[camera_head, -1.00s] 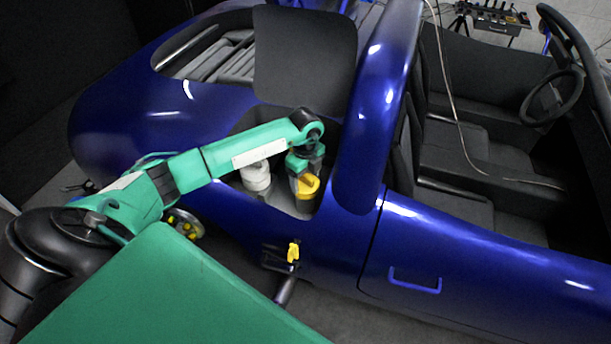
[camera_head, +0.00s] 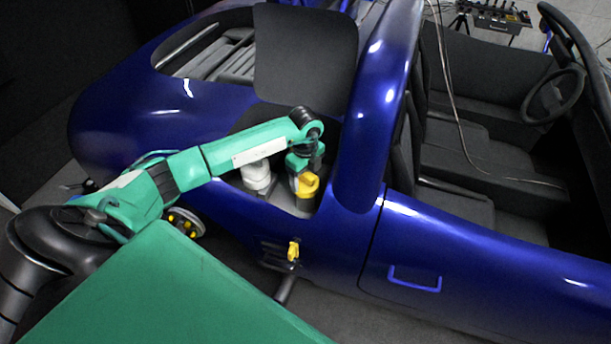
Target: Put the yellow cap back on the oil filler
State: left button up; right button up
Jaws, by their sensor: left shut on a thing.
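The yellow cap (camera_head: 308,186) is at the opening in the side of the blue car. My left gripper (camera_head: 302,176) is shut on it from above, with the gripper mostly hiding its top. The oil filler beneath the cap shows only in part, as a grey shape (camera_head: 304,204). I cannot tell whether the cap touches it. My right gripper is not in view.
A white container (camera_head: 257,178) stands in the opening, left of the cap. A blue roll hoop (camera_head: 372,130) rises close on the right. A black panel (camera_head: 305,55) stands behind. A yellow handle (camera_head: 293,251) sits on the lower body side.

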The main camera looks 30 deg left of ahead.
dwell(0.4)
pick_arm(q)
jog(key=shift+f, duration=0.6)
dwell(0.3)
jog(key=o, duration=0.8)
